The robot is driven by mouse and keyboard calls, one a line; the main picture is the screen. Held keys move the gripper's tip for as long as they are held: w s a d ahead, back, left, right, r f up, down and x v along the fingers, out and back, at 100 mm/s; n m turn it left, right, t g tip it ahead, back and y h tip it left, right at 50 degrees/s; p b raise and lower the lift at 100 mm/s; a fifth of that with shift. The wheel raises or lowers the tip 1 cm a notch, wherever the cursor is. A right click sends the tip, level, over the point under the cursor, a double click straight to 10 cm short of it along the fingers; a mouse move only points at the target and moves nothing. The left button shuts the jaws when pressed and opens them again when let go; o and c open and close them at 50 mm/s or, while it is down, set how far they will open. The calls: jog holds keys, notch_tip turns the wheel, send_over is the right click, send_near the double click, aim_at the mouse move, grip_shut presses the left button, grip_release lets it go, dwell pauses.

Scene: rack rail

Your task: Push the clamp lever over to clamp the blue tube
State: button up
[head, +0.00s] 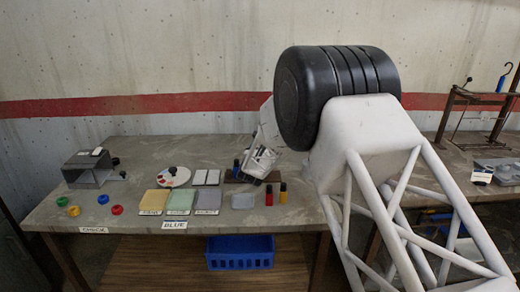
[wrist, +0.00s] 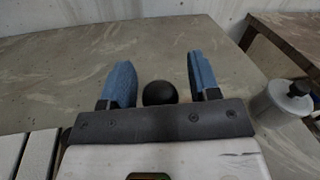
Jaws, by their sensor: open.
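My gripper (head: 262,163) is low over the right part of the near table, beside a dark rack rail (head: 238,177). In the wrist view its two blue fingers (wrist: 158,84) are apart. A round black knob (wrist: 160,93) shows between them, nearer the left finger; it looks like the clamp lever's end. I cannot tell whether a finger touches it. The lever's arm and the clamp are hidden in both views.
Coloured pads (head: 180,201), a white dial (head: 173,177) and a grey box (head: 88,168) lie left. A grey canister (wrist: 280,108) is right of the fingers.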

grip_shut()
jog(key=shift+d+f+m+g, duration=0.2)
jog(key=shift+d+f+m, duration=0.05)
jog(key=shift+d+m, duration=0.8)
jog(key=shift+d+f+m+g, duration=0.25)
jog(key=shift+d+m, duration=0.65)
jog(key=shift+m, duration=0.25)
grip_release()
jog(key=shift+s, duration=0.2)
jog(key=v, duration=0.7)
jog(key=shift+s, duration=0.3)
